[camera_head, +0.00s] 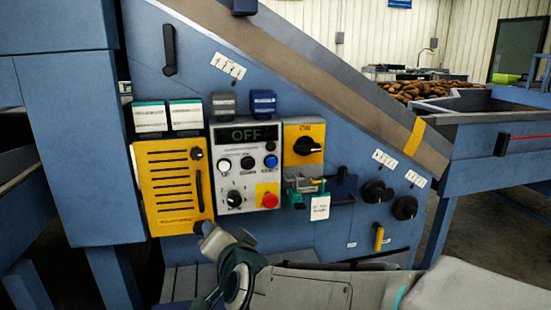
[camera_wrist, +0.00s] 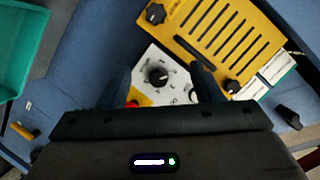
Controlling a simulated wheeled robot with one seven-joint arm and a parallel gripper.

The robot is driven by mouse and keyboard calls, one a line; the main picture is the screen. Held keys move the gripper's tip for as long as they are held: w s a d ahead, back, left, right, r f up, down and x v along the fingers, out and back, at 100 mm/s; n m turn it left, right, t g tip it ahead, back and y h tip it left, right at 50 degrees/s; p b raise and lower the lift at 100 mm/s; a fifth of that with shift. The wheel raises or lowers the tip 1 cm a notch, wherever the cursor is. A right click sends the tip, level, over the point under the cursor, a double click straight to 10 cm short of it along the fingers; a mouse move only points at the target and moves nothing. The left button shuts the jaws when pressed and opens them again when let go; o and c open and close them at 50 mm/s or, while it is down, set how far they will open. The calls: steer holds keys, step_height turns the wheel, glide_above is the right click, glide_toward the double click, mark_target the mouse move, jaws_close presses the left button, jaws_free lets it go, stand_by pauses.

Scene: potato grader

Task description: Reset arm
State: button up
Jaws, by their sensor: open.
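My gripper (camera_wrist: 163,80) is open in the wrist view, its two dark fingers apart with nothing seen between them but the control panel behind. The grey panel (camera_wrist: 150,58) and its black dial (camera_wrist: 158,75) show between the fingers. In the head view my arm (camera_head: 240,275) is bent low in front of the machine, below the yellow slotted panel (camera_head: 172,185). I cannot make out the gripper's fingers in that view. The grey control panel (camera_head: 222,180) carries a display reading OFF (camera_head: 252,134), buttons, a dial (camera_head: 234,198) and a red button (camera_head: 270,200).
A yellow rotary switch (camera_head: 306,145) is right of the grey panel, above a tag (camera_head: 320,207). Two black knobs (camera_head: 373,191) (camera_head: 405,207) are further right. A teal bin (camera_wrist: 18,45) shows in the wrist view. Potatoes (camera_head: 430,88) lie behind the sloped chute.

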steer(key=s+d+r+n+g+h+p, duration=0.1)
steer(key=s+d+r+g+h+p, duration=0.1)
steer(key=d+p, duration=0.5)
steer(key=s+d+r+n+g+h+p, duration=0.2)
steer(key=s+d+r+g+p, duration=0.3)
steer(key=d, duration=0.5)
steer(key=s+d+r+n+g+h+p, duration=0.1)
steer(key=s+d+r+g+h+p, duration=0.1)
steer(key=s+d+r+p, duration=0.3)
steer(key=s+d+g+p, duration=0.1)
steer(key=s+d+p, duration=0.2)
steer(key=d+p, duration=0.1)
steer(key=shift+s+n+g+p, duration=0.3)
steer(key=shift+n+p, duration=0.1)
steer(key=shift+p, duration=0.15)
